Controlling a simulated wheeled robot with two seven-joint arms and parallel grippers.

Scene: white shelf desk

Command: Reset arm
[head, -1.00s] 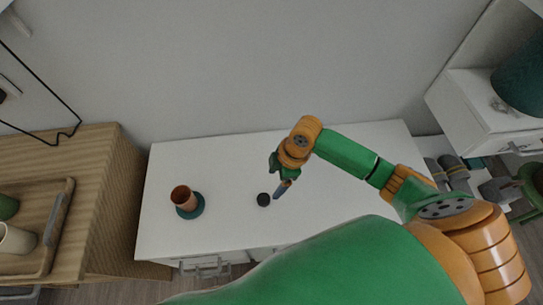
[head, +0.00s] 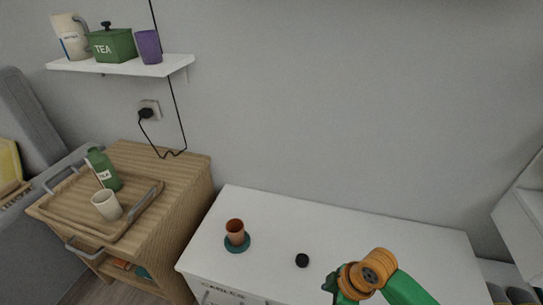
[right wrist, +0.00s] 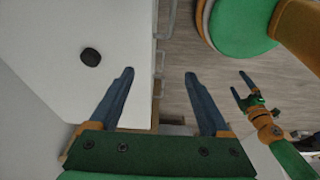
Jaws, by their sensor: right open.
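My right gripper (right wrist: 158,78) is open, with nothing between its two dark fingers. In the right wrist view it points across the desk's edge. In the head view my right wrist shows at the bottom, and its fingers are cut off by the frame. A small black round object (head: 302,260) lies on the white desk (head: 375,238), apart from the gripper. It also shows in the right wrist view (right wrist: 90,57). My left gripper (right wrist: 244,87) shows at the right of that view, its fingers spread and empty, over the floor.
A brown cup (head: 235,232) stands on a teal coaster (head: 240,246) at the desk's left. A wooden cabinet (head: 187,170) holds a tray (head: 146,203) with a green bottle (head: 104,170) and white cup (head: 107,205). A wall shelf (head: 125,66) hangs above.

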